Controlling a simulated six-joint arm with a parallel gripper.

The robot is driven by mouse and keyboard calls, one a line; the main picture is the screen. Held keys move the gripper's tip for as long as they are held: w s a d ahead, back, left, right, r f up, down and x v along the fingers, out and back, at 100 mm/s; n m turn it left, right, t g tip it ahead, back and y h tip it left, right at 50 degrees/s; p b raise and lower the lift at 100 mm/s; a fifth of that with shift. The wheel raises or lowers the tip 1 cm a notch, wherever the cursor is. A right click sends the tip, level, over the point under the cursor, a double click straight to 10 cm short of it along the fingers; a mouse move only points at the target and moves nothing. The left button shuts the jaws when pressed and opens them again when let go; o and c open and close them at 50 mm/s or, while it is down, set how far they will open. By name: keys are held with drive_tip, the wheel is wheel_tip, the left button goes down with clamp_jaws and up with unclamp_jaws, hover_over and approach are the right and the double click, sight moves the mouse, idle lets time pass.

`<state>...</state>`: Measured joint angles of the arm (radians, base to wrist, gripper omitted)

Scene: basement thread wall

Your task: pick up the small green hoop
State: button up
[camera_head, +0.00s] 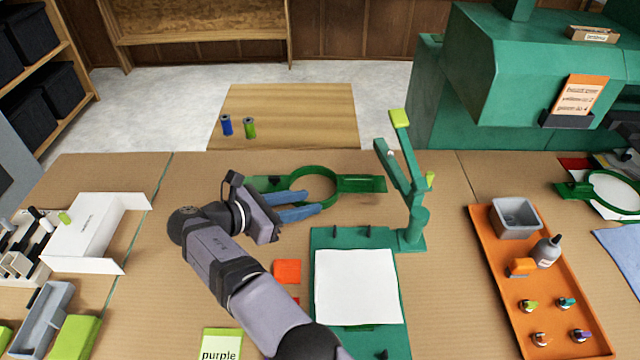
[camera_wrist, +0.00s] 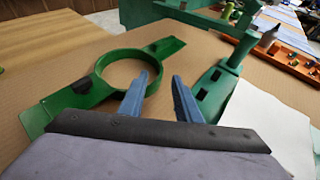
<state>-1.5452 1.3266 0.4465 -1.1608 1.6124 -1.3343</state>
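A green hoop (camera_head: 334,185) with flat plates on its left and right is at the middle of the bench. It also shows in the wrist view (camera_wrist: 101,76). My gripper (camera_head: 315,200) is open at the hoop's near side, its blue fingers apart. In the head view one finger overlaps the ring's opening and the other lies along its near rim. In the wrist view my gripper (camera_wrist: 161,76) has its left finger across the ring's right rim. I cannot tell the height gap or any contact. Another green hoop (camera_head: 590,186) with white cloth is at the far right.
A green post with arms (camera_head: 416,215) stands right of the hoop, beside a green board with a white sheet (camera_head: 356,285). An orange tray (camera_head: 500,290) is at right. A white box (camera_head: 85,232) is at left. Blue and green spools (camera_head: 249,128) stand behind.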

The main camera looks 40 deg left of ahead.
sight(334, 198)
drive_tip(key=shift+w, duration=0.1)
drive_tip(key=shift+f+p+x, duration=0.15)
drive_tip(key=shift+p+x, duration=0.2)
drive_tip(key=shift+x, duration=0.95)
drive_tip(key=shift+f+p+x, duration=0.15)
drive_tip(key=shift+p+x, duration=0.15)
drive_tip(key=shift+x, duration=0.95)
drive_tip(key=shift+a, duration=0.1)
clamp_jaws()
